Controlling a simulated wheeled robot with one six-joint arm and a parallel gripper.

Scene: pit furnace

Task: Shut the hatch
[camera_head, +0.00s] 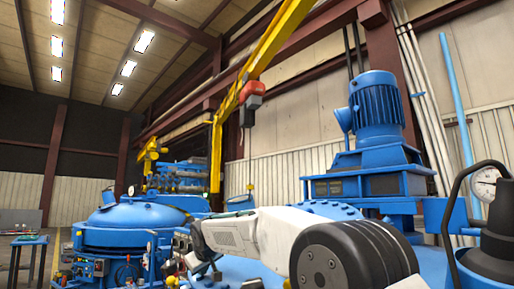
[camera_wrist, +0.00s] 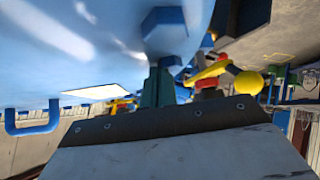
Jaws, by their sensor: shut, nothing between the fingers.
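I cannot make out for sure which part is the hatch. A small blue tilted flap (camera_head: 240,202) shows behind my arm in the head view, and it may be the hatch. In the wrist view a large smooth blue curved surface (camera_wrist: 90,50) fills the upper left, with a blue block-like piece (camera_wrist: 165,30) in front of it. My gripper (camera_wrist: 158,88) is shut and empty, its dark fingers pointing toward that blue piece. Whether they touch it I cannot tell. In the head view my gripper hangs below the white arm's end and is only partly visible.
A domed blue furnace vessel (camera_head: 122,222) stands at left with valves and pipes around it. A blue motor (camera_head: 376,105) stands at right, and a gauge (camera_head: 485,183) beside a black handle. A yellow crane (camera_head: 262,50) rises behind. A yellow-knobbed red valve (camera_wrist: 248,82) is near my gripper.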

